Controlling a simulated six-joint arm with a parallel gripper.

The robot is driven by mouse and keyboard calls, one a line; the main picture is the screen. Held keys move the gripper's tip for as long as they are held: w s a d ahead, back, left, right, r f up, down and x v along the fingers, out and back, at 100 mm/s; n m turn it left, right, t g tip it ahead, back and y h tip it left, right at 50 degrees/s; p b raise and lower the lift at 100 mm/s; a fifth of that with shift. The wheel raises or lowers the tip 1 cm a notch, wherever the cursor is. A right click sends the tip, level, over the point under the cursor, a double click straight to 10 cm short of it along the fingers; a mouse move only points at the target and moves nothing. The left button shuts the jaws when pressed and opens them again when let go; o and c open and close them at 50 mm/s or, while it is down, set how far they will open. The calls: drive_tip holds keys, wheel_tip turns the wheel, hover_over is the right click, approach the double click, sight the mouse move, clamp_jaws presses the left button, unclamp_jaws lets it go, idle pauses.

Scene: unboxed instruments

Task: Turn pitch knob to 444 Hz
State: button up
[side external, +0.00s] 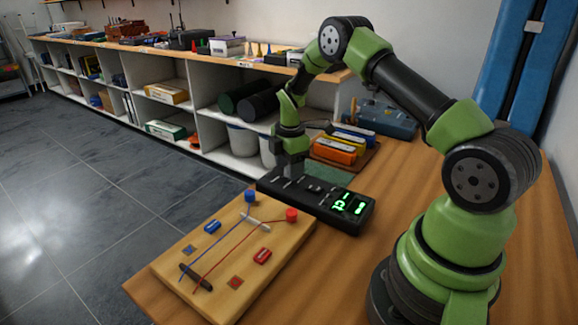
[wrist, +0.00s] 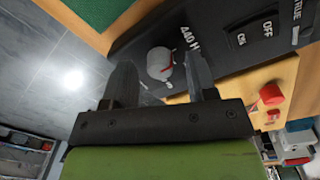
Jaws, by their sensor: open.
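The black instrument box (side external: 325,205) lies on the wooden table with glowing green digits (side external: 350,203) at its right end; I cannot read them surely. My gripper (wrist: 159,62) is open, with one finger on each side of the knob in the picture. I cannot tell whether either finger touches it. In the side view my gripper (side external: 291,168) is over the far left end of the box and hides the knob.
An ON/OFF switch (wrist: 252,34) is on the same panel. A wooden board (side external: 180,255) with strings, red and blue parts stands close in front of the box. Colored blocks on a tray (side external: 340,145) are behind. The table right of the box is clear.

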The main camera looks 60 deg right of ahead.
drive_tip(key=shift+f, duration=0.2)
drive_tip(key=shift+c, duration=0.2)
drive_tip(key=c, duration=0.9)
